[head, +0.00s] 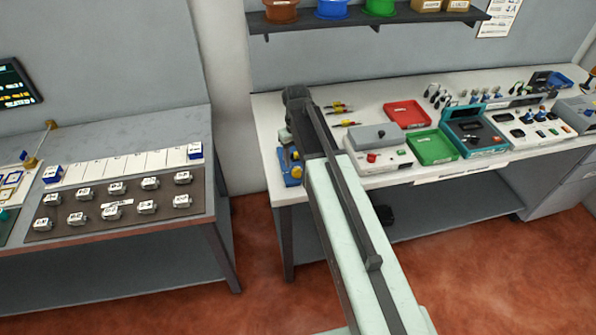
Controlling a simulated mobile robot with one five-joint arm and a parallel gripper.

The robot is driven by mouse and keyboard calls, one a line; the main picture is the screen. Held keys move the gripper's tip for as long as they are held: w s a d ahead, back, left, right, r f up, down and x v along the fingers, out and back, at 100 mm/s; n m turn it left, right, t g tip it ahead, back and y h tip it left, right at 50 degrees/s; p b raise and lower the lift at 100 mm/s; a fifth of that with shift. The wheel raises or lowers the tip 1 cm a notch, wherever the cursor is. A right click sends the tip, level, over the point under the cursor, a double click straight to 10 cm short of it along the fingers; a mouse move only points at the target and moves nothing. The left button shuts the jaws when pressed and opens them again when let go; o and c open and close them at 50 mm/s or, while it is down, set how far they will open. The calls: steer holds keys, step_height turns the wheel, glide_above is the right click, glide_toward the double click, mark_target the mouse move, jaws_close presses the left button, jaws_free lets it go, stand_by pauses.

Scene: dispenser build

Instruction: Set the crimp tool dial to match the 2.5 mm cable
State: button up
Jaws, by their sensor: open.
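My arm reaches over the left end of the white workbench. My gripper (286,137) is at its far end, partly hidden by the arm, and open. Just below it is a blue device (291,175) with yellow parts, probably the crimp tool. A dial setting cannot be read at this size. I cannot tell whether the gripper touches the device. Several small red-and-yellow pieces (340,107) lie on the bench to the right; I cannot tell if one is the 2.5 mm cable.
Right of my arm stand a grey box with a red knob (380,137), a red tray (408,113), a green tray (432,147) and a teal device (473,130). A second bench (120,220) with labelled blocks is at left.

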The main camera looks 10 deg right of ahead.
mark_target(297, 169)
step_height(297, 169, down, 6)
steer(key=b, duration=0.5)
steer(key=shift+r, duration=0.1)
steer(key=shift+d, duration=0.1)
jaws_close()
